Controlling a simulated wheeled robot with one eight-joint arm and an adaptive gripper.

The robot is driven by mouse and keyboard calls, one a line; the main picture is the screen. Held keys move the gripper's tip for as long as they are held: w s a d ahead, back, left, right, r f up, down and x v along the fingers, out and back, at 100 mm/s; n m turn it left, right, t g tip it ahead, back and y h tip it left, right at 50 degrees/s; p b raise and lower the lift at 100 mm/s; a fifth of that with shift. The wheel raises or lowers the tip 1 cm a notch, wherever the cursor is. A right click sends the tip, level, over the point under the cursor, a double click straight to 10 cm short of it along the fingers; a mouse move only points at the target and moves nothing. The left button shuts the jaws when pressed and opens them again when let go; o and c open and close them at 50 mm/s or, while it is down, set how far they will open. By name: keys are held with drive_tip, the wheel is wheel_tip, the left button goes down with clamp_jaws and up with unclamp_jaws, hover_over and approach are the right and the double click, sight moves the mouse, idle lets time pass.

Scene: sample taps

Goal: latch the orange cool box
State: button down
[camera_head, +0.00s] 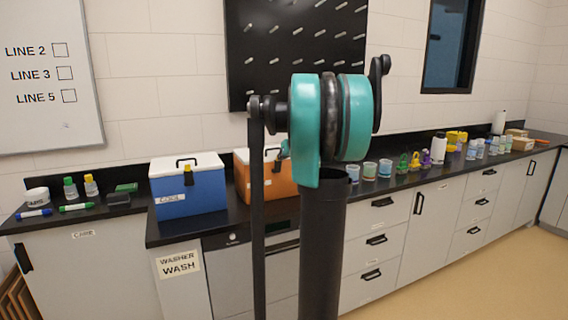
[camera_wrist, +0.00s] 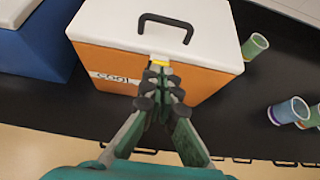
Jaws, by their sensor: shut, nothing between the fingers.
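The orange cool box (camera_head: 281,186) stands on the black counter, partly hidden behind my arm in the head view. In the wrist view its orange front (camera_wrist: 108,62) carries a "COOL" label, and its white lid (camera_wrist: 115,22) with a black handle (camera_wrist: 165,22) lies down on top. A yellow latch piece (camera_wrist: 160,62) shows at the lid's front edge. My gripper (camera_wrist: 158,80) is shut and empty, its fingertips in front of the latch. The fingers hide the latch's lower part, so I cannot tell its state or whether they touch it.
A blue cool box (camera_head: 190,195) with a white lid stands to the left. Cups (camera_wrist: 254,46) stand to the right, one nearer cup (camera_wrist: 288,111) among them. The counter's front edge runs below my gripper.

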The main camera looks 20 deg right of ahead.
drive_tip(key=shift+w+r, duration=0.15)
drive_tip(key=shift+r, duration=0.05)
drive_tip(key=shift+r, duration=0.65)
